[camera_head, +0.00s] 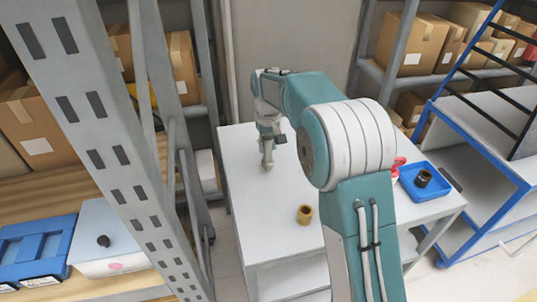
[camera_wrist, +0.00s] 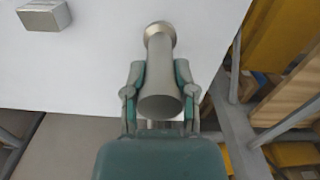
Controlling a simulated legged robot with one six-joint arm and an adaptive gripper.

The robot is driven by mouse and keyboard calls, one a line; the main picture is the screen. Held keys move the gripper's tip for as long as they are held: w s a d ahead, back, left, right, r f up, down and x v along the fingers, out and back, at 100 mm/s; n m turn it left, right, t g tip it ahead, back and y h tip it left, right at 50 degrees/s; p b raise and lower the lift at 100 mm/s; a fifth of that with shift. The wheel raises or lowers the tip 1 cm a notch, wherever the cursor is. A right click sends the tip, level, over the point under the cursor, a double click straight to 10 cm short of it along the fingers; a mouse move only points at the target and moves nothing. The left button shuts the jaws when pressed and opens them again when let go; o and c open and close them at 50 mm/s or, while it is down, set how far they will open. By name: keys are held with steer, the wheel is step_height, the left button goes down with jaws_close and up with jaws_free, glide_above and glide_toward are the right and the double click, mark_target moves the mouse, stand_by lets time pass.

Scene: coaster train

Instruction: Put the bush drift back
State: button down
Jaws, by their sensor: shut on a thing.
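The bush drift (camera_wrist: 160,55) is a grey metal cylinder with a wider, brass-tinted collar at its far end. My gripper (camera_wrist: 159,82) is shut around its body in the wrist view, one finger on each side. In the head view my gripper (camera_head: 267,136) points down over the left part of the white table (camera_head: 240,185), with the drift (camera_head: 267,160) hanging below it. I cannot tell whether the drift's lower end touches the tabletop.
A brass bush (camera_head: 305,214) stands near the table's front. A blue tray (camera_head: 425,182) with a dark ring-shaped part and a red item (camera_head: 398,163) are at the right. A metal block (camera_wrist: 44,16) lies on the table. Shelving posts (camera_head: 110,130) rise close at the left.

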mark_target(268, 154)
steer(key=shift+f, duration=1.7)
steer(key=shift+c, duration=2.1)
jaws_free()
steer(key=shift+f, duration=0.1)
step_height(268, 154, up, 12)
steer(key=shift+r, duration=0.1)
